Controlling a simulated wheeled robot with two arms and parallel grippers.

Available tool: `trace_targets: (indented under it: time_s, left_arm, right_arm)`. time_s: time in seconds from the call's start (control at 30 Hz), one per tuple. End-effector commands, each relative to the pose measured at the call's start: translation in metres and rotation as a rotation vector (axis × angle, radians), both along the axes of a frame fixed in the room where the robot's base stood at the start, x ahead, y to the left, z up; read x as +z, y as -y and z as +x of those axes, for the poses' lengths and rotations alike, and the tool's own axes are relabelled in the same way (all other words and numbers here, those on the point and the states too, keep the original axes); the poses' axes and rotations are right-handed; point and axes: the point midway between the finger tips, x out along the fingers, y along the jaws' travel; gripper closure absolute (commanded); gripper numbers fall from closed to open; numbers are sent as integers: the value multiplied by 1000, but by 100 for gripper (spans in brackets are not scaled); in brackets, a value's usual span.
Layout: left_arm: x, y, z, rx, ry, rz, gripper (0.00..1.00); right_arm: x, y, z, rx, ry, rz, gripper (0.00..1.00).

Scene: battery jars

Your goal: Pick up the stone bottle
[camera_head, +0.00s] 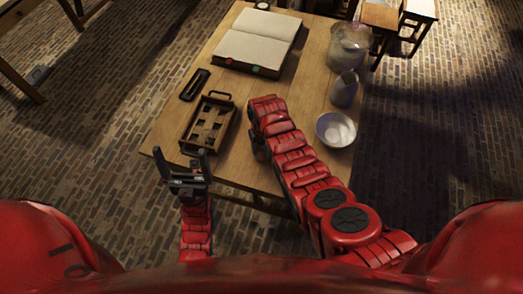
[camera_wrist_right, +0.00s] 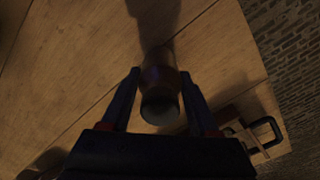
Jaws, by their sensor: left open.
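A small round vessel (camera_wrist_right: 160,80), brownish with a grey round end, lies between the fingers of my right gripper (camera_wrist_right: 160,88) in the right wrist view. It looks like the stone bottle, but the view is dark. Whether the fingers touch it, I cannot tell. In the head view my right arm reaches over the table and hides this vessel and most of the right gripper. My left gripper (camera_head: 186,165) is open and empty at the table's near left edge, away from the vessel.
The wooden table (camera_head: 290,95) holds an open book (camera_head: 262,38), a wooden tray (camera_head: 208,124), a narrow dark tray (camera_head: 194,85), a glass jar (camera_head: 349,46), a blue-grey jug (camera_head: 344,90) and a white bowl (camera_head: 336,130). Table surface between book and right arm is clear. Stools (camera_head: 380,16) stand behind.

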Motion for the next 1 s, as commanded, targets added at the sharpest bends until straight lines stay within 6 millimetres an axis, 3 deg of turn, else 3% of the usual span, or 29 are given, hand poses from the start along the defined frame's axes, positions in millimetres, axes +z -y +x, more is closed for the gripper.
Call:
trace_targets:
  time_s: [0.03,0.27,0.3,0.77,1.0]
  left_arm:
    - [0,0,0,0,0,0,6]
    - [0,0,0,0,0,0,6]
    - [0,0,0,0,0,0,6]
    - [-3,0,0,0,0,0,6]
    - [-16,0,0,0,0,0,6]
  right_arm:
    - [0,0,0,0,0,0,57]
    - [0,0,0,0,0,0,98]
    - [0,0,0,0,0,0,100]
    - [4,0,1,0,2,1,100]
    - [19,0,2,0,7,2,100]
